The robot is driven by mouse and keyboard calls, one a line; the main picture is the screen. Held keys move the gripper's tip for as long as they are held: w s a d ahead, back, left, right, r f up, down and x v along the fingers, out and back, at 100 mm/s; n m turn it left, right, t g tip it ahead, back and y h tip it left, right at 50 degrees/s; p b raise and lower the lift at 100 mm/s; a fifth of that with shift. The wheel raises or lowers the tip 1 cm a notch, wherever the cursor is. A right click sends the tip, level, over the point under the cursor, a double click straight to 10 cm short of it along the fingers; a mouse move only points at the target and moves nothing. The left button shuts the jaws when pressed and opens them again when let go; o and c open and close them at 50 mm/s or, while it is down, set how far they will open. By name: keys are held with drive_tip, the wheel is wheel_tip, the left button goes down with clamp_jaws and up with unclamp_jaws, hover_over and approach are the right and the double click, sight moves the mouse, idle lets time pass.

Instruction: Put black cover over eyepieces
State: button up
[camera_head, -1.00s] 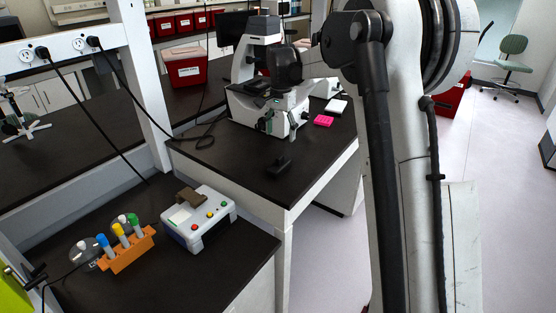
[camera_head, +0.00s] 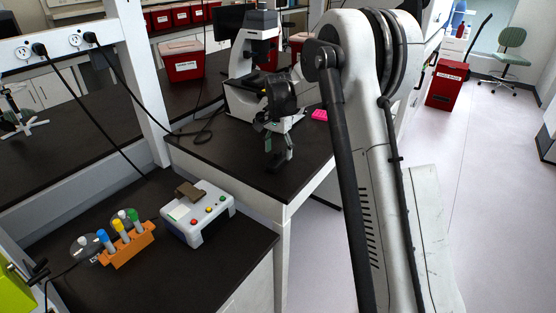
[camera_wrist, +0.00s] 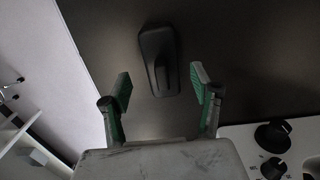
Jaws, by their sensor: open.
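The black cover (camera_wrist: 158,62) lies on the dark bench top, a flat base with a raised ridge. In the wrist view it sits just beyond and between the fingertips, not touching them. My gripper (camera_wrist: 160,87) is open and empty, its green-padded fingers to either side. In the head view my gripper (camera_head: 276,150) hangs low over the front of the bench and partly hides the cover. The white and black microscope (camera_head: 240,65) stands behind it, partly hidden by my arm. I cannot make out the eyepieces clearly.
Black knobs (camera_wrist: 272,134) on a white body are close at the lower right of the wrist view. A pink rack (camera_head: 319,115) lies right of the microscope. A white button box (camera_head: 197,212) and an orange tube rack (camera_head: 127,246) stand on the nearer bench.

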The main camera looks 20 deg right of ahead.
sight(278, 151)
drive_tip(key=shift+w+f, duration=0.15)
drive_tip(key=shift+f, duration=2.15)
drive_tip(key=c, duration=1.1)
drive_tip(key=shift+r, duration=0.15)
drive_tip(key=shift+c, duration=0.2)
drive_tip(key=shift+r, duration=0.55)
wheel_tip(278, 151, up, 3)
drive_tip(key=shift+f, duration=0.1)
drive_tip(key=s+a+r, duration=0.2)
drive_tip(key=a+r, duration=0.1)
drive_tip(key=a, duration=0.2)
drive_tip(key=s+a+r+b, duration=0.1)
drive_tip(key=s+a+r, duration=0.1)
drive_tip(key=a+r, duration=0.2)
drive_tip(key=shift+s+a, duration=0.4)
drive_tip(key=shift+a, duration=0.45)
drive_tip(key=o, duration=0.5)
drive_tip(key=shift+c, duration=0.2)
clamp_jaws()
